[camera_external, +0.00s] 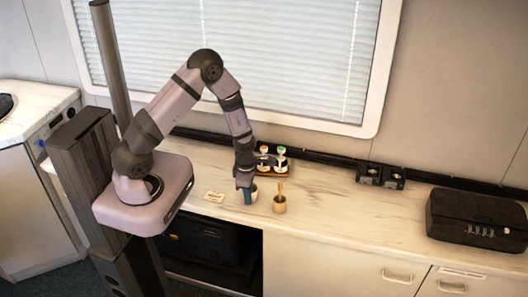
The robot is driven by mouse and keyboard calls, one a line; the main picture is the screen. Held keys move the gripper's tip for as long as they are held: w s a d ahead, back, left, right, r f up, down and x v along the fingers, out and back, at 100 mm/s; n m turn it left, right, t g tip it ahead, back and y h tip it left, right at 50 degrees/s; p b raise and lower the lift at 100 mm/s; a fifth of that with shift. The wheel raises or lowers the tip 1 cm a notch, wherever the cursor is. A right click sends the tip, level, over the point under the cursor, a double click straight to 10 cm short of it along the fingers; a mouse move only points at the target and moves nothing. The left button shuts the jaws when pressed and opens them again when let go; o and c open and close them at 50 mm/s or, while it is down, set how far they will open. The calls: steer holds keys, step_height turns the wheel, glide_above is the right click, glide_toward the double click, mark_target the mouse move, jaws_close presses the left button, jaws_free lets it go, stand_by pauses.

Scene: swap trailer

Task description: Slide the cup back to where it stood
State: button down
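My gripper (247,195) points down over the counter, left of its middle. A small blue-grey and whitish cup (254,190) shows at its fingertips, partly hidden by them. I cannot tell whether the fingers touch the cup or are closed on it. A tan cup (280,206) with a thin stick or handle rising from it stands upright just to the right, apart from my gripper.
A wooden stand (272,173) with small red- and green-topped items is behind my gripper. A pale card (214,197) lies to the left. Dark boxes (381,176) stand along the wall, and a black case (477,218) sits far right. The counter between is clear.

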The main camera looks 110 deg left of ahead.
steer(key=shift+s+d+b, duration=0.3)
steer(key=shift+s+d, duration=0.15)
steer(key=shift+d, duration=0.05)
steer(key=c, duration=1.9)
jaws_free()
step_height(320, 180, up, 7)
steer(key=shift+d+r+b, duration=0.15)
steer(key=shift+d+b, duration=0.15)
steer(key=shift+d, duration=0.05)
